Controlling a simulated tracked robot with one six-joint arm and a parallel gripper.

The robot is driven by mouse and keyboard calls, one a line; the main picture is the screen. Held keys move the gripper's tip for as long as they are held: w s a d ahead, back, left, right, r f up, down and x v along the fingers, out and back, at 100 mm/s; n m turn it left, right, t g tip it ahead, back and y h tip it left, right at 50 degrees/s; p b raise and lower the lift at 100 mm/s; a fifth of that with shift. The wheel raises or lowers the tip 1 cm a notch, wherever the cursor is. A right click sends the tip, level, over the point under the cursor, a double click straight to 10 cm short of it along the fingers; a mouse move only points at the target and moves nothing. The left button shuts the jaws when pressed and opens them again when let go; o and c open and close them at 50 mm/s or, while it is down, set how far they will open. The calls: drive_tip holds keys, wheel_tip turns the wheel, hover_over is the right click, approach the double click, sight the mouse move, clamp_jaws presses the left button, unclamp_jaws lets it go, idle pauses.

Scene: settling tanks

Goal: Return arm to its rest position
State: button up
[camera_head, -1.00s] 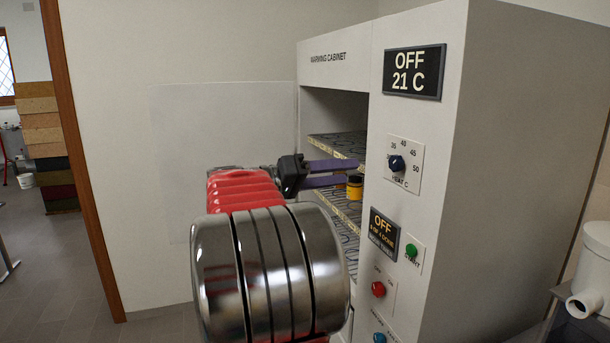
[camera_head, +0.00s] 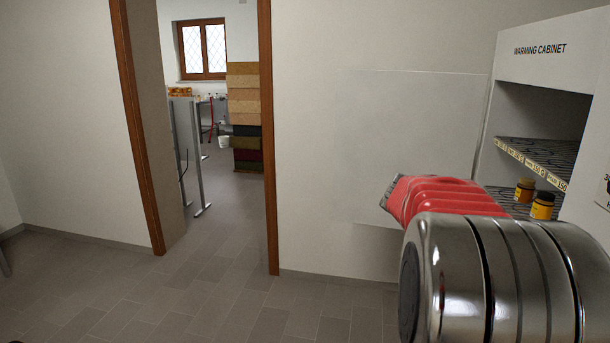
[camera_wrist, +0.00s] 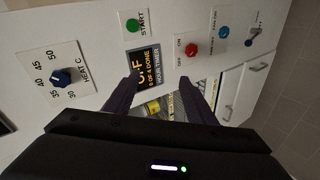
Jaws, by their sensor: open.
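My arm, with its red sleeve (camera_head: 450,196) and polished metal joint (camera_head: 500,275), reaches toward the lower right of the head view. My gripper (camera_wrist: 157,84) shows in the wrist view with its two dark fingers apart and nothing held between them. It faces the cabinet's control panel, with the timer display behind the fingers. In the head view my gripper is hidden. The warming cabinet (camera_head: 540,75) stands at the right with its shelf bay open. Two yellow jars with dark lids, a left one (camera_head: 525,190) and a right one (camera_head: 542,207), stand on a lower shelf.
A doorway with brown posts (camera_head: 268,150) opens at the left of the head view. The tiled floor (camera_head: 190,285) ahead is clear.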

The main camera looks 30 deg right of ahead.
drive_tip(key=w+a+f+n+t+y, duration=0.2)
drive_tip(key=a+f, duration=0.2)
drive_tip(key=a, duration=0.4)
drive_tip(key=w+a+f+n+t+y, duration=0.1)
drive_tip(key=w+a+f+n+t, duration=0.15)
drive_tip(key=a, duration=0.55)
drive_tip(key=w+a+f+n+t+y, duration=0.1)
drive_tip(key=w+a+f+t+y, duration=0.2)
drive_tip(key=a, duration=0.6)
drive_tip(key=s+a+n+t+y, duration=0.3)
drive_tip(key=a+n+t+y, duration=0.1)
drive_tip(key=a, duration=2)
drive_tip(key=shift+f+n+t, duration=0.15)
drive_tip(key=shift+n+t, duration=0.3)
drive_tip(key=shift+t, duration=0.1)
